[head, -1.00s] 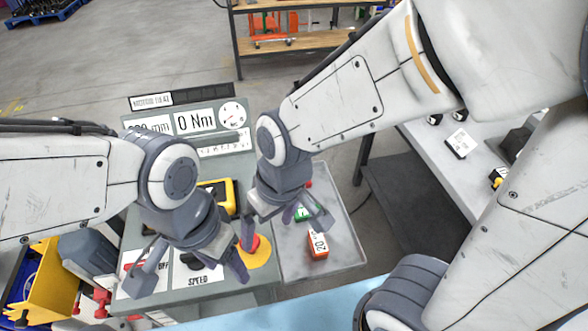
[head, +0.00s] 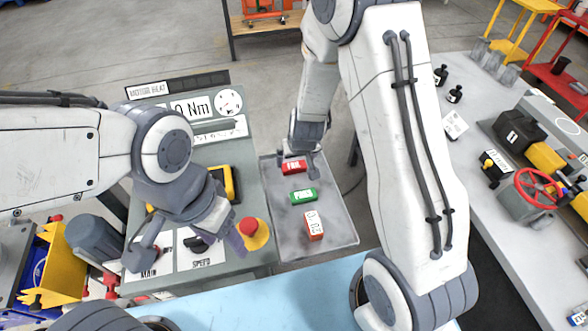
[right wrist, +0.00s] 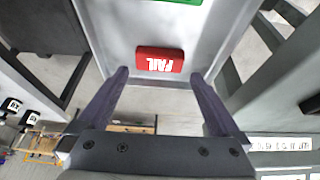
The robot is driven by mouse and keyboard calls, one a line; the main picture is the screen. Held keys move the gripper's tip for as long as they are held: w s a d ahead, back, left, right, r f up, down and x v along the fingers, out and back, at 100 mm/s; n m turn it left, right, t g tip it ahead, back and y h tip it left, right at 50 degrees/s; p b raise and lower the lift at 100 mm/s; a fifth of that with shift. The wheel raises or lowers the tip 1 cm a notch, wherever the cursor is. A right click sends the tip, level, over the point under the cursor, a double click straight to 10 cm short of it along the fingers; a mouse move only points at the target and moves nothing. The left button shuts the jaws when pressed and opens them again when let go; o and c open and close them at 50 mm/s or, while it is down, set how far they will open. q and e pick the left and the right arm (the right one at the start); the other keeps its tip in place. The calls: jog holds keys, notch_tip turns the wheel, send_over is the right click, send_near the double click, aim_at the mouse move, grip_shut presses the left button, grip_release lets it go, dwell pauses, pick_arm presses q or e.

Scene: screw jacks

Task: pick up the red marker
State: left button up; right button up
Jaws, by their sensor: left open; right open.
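The red marker (head: 293,166), a small block with FAIL on top, lies at the far end of a grey tray (head: 345,238). It also shows in the right wrist view (right wrist: 160,60). My right gripper (head: 298,163) is open above the tray's far end, close to the red marker. In the right wrist view its fingers (right wrist: 159,75) are spread wide, with the red marker centred between and just beyond their tips. Nothing is held. My left gripper (head: 187,250) is open and empty over the control panel.
A green marker (head: 304,196) and an orange-red block with a white number label (head: 313,226) lie nearer in the tray. Left of it stands a control panel (head: 200,263) with a red button on yellow (head: 252,232). A bench (head: 480,190) with equipment stands at right.

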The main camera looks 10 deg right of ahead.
aim_at(293, 164)
jog(key=x, duration=0.5)
jog(key=c, duration=1)
jog(key=shift+r, duration=0.15)
jog(key=shift+r, duration=0.55)
notch_tip(293, 164, up, 3)
jog(key=shift+r+p, duration=0.15)
jog(key=shift+p, duration=0.55)
jog(key=shift+s+d+r+b, duration=0.1)
jog(key=shift+s+d+b, duration=0.4)
jog(key=shift+s+b, duration=0.35)
jog(key=shift+s+d+r+b, duration=0.85)
jog(key=shift+s+r, duration=0.2)
jog(key=shift+s, duration=0.35)
jog(key=shift+s+d+r+b, duration=0.8)
jog(key=shift+s+d+r, duration=0.2)
jog(key=shift+s, duration=0.35)
jog(key=shift+s+d+r+b, duration=0.85)
jog(key=shift+s+r, duration=0.2)
jog(key=shift+s, duration=0.35)
